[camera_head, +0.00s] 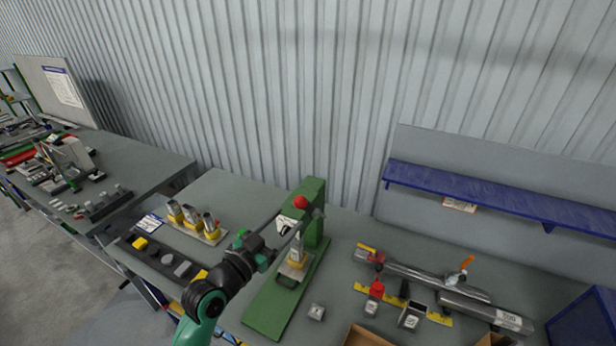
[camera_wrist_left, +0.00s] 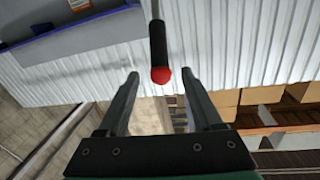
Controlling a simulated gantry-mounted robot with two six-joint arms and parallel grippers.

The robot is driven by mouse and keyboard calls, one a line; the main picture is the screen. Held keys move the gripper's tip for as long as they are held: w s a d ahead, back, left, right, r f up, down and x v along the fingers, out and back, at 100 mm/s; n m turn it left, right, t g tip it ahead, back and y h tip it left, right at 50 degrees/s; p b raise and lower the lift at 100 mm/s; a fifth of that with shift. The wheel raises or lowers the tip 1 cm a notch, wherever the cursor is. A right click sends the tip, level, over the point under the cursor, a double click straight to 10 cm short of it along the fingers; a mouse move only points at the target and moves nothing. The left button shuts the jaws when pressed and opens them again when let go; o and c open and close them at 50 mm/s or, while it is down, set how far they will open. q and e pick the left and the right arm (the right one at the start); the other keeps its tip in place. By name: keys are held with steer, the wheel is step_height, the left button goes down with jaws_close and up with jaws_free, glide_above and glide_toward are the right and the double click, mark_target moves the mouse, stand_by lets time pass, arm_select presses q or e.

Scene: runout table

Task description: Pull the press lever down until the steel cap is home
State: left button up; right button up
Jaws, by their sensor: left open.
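The green arbor press (camera_head: 313,205) stands on the workbench, with its base plate running toward the front. Its lever ends in a red ball (camera_head: 299,202) near the top of the column. In the left wrist view the lever is a black rod (camera_wrist_left: 157,40) with the red ball (camera_wrist_left: 161,75) at its near end. A steel cap (camera_head: 297,247) sits on a yellow-banded part under the press head; how far it is seated cannot be told. My left gripper (camera_wrist_left: 159,79) is open, with the red ball appearing between its fingertips, not gripped. My right gripper is out of view.
A tray of steel and yellow parts (camera_head: 188,226) stands left of the press. A blue shelf (camera_head: 480,188) is mounted at the back right.

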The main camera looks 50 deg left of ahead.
mark_target(313, 210)
arm_select(q)
steer(key=x, duration=1.1)
steer(key=shift+w+a+f, duration=0.1)
steer(key=shift+w, duration=0.2)
jaws_close()
stand_by(1.0)
